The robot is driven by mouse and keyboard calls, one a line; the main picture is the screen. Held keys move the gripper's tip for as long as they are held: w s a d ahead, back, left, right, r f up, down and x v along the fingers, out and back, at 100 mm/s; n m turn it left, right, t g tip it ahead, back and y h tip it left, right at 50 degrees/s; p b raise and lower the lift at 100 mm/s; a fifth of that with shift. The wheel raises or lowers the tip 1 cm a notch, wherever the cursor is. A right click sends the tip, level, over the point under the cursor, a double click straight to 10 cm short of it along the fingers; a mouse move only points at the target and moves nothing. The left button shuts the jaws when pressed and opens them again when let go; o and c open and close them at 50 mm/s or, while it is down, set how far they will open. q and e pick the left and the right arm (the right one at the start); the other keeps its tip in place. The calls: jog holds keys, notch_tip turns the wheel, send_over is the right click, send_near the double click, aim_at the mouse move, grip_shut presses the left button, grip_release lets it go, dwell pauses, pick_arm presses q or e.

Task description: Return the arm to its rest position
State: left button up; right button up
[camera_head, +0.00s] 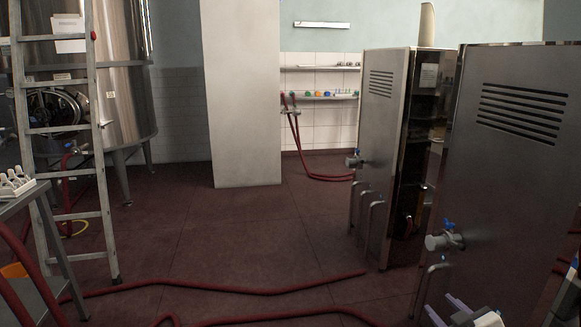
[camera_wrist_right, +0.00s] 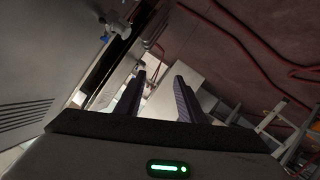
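My right gripper (camera_head: 440,304) shows at the bottom right of the head view, low in front of the nearer steel cabinet. Its two purple-grey fingers stand apart. In the right wrist view (camera_wrist_right: 160,82) the fingers are also apart, with nothing held between them. Most of the right arm is out of the head view. My left gripper is in neither view.
Two steel cabinets, the nearer (camera_head: 505,165) and the farther (camera_head: 378,130), have blue-handled valves. A ladder (camera_head: 100,150) and steel tank (camera_head: 122,85) stand left. A metal table (camera_head: 22,196) bears small white items. Red hoses (camera_head: 235,291) cross the floor. A pillar (camera_head: 243,95) stands mid-room.

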jog(key=s+a+f+g+y, duration=0.3)
jog(key=s+a+f, duration=1.15)
jog(key=s, duration=0.35)
jog(key=s+a+m+g, duration=0.1)
jog(key=s+a, duration=0.3)
jog(key=s, duration=0.3)
jog(key=s+a+m+y+p, duration=0.1)
jog(key=s+a, duration=0.4)
jog(key=s, duration=0.2)
jog(key=shift+f+g, duration=0.35)
jog(key=shift+g, duration=0.05)
jog(key=shift+f, duration=0.15)
jog(key=shift+c, duration=0.6)
